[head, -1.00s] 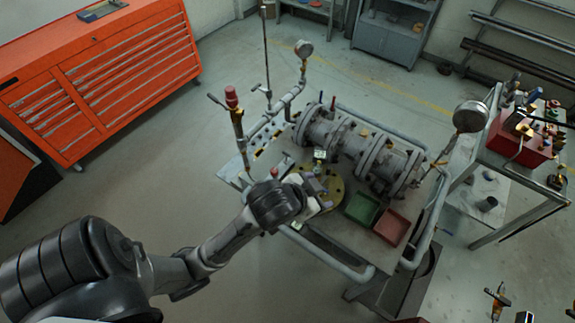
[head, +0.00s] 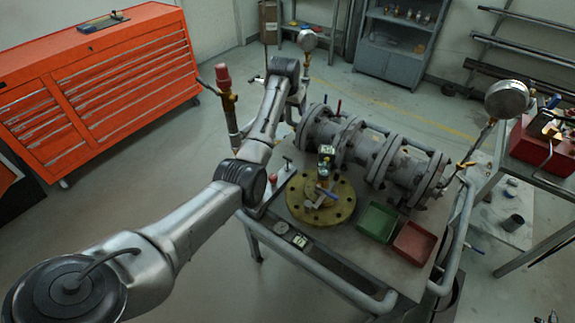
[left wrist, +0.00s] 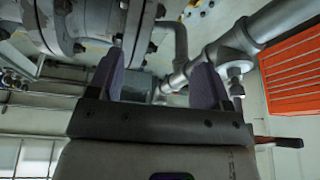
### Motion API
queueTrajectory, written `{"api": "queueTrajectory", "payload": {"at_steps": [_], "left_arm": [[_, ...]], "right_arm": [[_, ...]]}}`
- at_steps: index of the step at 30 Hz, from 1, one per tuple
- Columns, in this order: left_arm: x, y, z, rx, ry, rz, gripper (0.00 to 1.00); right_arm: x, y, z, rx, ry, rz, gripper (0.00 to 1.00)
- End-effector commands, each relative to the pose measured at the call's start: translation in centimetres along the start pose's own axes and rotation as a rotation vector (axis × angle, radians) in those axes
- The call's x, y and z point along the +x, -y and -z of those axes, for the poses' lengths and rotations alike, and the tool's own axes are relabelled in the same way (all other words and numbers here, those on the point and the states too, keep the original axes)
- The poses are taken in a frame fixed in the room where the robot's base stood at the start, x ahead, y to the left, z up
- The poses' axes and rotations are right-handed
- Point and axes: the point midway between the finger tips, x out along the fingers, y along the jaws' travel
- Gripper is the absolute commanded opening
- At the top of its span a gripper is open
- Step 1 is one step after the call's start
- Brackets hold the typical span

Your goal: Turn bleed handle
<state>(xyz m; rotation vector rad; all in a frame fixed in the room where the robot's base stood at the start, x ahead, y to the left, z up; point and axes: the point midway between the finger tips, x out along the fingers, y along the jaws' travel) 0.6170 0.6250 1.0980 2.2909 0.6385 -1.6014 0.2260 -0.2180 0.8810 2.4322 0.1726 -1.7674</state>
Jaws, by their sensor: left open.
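In the head view, my left arm reaches over the left side of the bench to the pipework. Its wrist covers part of the pipes, and the fingertips are hidden there. In the left wrist view, my left gripper (left wrist: 158,78) is open, with its two dark pads apart and no object clearly held between them. Grey pipe (left wrist: 240,40) lies beyond the right finger. A red handle-like piece (left wrist: 280,141) is at the lower right. I cannot tell which is the bleed handle.
A red-capped brass fitting (head: 225,85) stands left of my forearm. A yellow flange (head: 335,210), green tray (head: 377,222) and red tray (head: 413,243) sit on the bench. A gauge (head: 507,98) rises at right. An orange cabinet (head: 110,85) stands at left.

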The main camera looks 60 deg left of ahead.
Motion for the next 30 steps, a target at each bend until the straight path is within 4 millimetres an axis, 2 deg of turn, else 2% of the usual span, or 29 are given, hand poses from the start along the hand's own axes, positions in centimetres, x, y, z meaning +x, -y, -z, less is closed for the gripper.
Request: {"api": "queueTrajectory", "payload": {"at_steps": [1,3,6,8,12,17,30], "left_arm": [[2.3,-0.1,-1.4,0.01,0.083,-0.013,0.72],[4.6,-0.2,-3.1,0.031,0.174,-0.028,0.72],[6.9,-0.5,-5.2,0.07,0.28,-0.041,0.72],[7.8,-0.7,-6.3,0.104,0.335,-0.048,0.72],[7.6,-0.6,-6.7,0.178,0.359,-0.061,0.72],[9.1,-0.7,-7.2,0.195,0.358,-0.063,0.72],[16.7,-0.9,-10.1,0.193,0.357,-0.064,0.72]], "right_arm": [[-0.1,0.0,0.0,0.0,0.0,0.0,1.0],[-0.1,0.0,0.0,0.0,0.0,0.0,1.0],[-0.1,0.0,0.0,0.001,0.0,0.001,1.0],[-0.1,0.0,0.0,0.001,0.0,0.001,1.0],[0.0,0.1,0.0,0.004,0.0,0.003,1.0],[0.4,0.2,-0.1,0.007,0.0,0.005,1.0],[2.8,0.4,-0.9,0.009,0.001,0.007,1.0]]}}
